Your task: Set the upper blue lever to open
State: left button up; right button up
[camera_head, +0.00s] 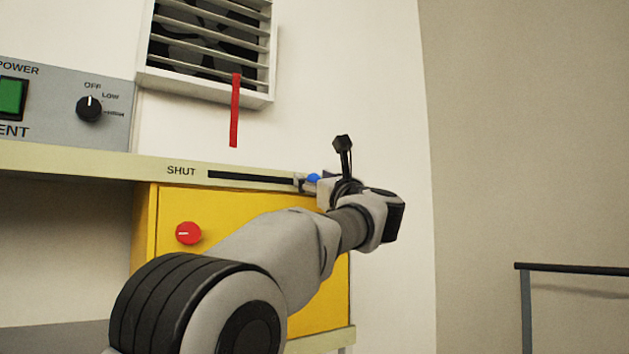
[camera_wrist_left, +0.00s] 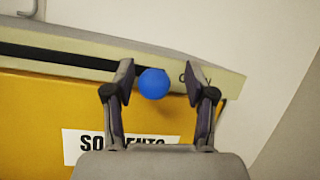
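The blue lever shows as a round blue knob (camera_head: 314,178) near the right end of a dark horizontal slot in the pale shelf edge. SHUT is printed at the slot's left end; the label at the right end is hidden behind my arm. My left gripper (camera_head: 311,183) is at the knob. In the left wrist view the blue knob (camera_wrist_left: 153,83) sits between the two spread fingers of the left gripper (camera_wrist_left: 160,82). It is close to or touching the left finger, with a clear gap to the right finger. My right gripper is out of view.
A yellow cabinet (camera_head: 170,270) with a red knob (camera_head: 188,233) is below the shelf edge (camera_head: 90,163). Above are a slatted vent (camera_head: 210,45) with a hanging red strip (camera_head: 235,110) and a grey control panel (camera_head: 55,95). A railing (camera_head: 570,268) stands right.

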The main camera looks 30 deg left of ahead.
pick_arm(q)
jog(key=v, duration=1.2)
jog(key=shift+f, duration=0.15)
jog(key=shift+w, duration=0.1)
